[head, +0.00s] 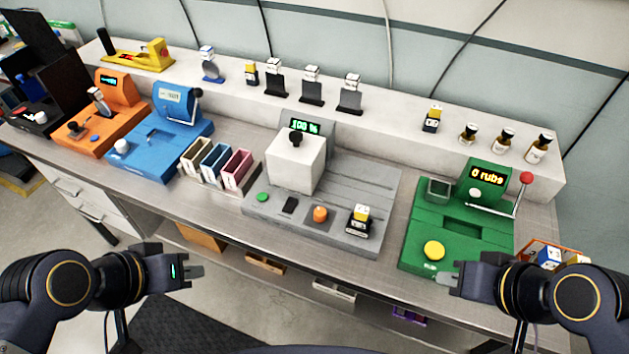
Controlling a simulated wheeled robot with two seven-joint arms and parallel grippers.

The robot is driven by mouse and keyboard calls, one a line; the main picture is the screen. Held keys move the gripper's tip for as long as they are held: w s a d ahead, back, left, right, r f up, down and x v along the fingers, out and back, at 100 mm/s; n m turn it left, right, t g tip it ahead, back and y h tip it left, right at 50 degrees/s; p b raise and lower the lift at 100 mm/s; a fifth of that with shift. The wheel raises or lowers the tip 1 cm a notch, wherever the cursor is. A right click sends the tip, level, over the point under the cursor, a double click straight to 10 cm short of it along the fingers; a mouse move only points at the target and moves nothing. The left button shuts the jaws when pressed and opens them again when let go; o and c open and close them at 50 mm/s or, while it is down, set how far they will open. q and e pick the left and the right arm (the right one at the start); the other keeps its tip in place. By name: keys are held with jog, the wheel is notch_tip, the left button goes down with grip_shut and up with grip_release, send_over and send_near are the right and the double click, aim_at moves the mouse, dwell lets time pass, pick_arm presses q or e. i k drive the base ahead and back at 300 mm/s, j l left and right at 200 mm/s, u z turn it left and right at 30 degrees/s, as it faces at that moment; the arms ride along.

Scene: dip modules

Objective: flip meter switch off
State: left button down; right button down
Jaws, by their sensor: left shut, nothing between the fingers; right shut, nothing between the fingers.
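A grey module (345,235) stands at the middle of the bench with a lit green display (303,126) reading about 100 %. A white box with a black knob (296,160) sits on it. Along its front are a green button (263,197), a small black switch (290,205) and an orange knob (320,214); the switch's position is too small to tell. No readable label says which module is the meter. My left gripper (197,272) is shut and empty, in front of the bench. My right gripper (445,280) is shut and empty, near the green module's front edge.
A green module (457,215) with a red-tipped lever stands at right. Blue (150,150) and orange (85,135) modules stand at left. Coloured bins (236,170) sit beside the grey module. A small yellow-topped object (359,218) stands on its front right. The back shelf holds several small items.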

aim_at(290, 206)
jog(key=j+z, duration=0.15)
jog(key=z, duration=0.2)
jog(key=k+j+z, duration=0.1)
jog(key=z, duration=0.3)
jog(key=k+j+z, duration=0.1)
jog(key=z, duration=0.25)
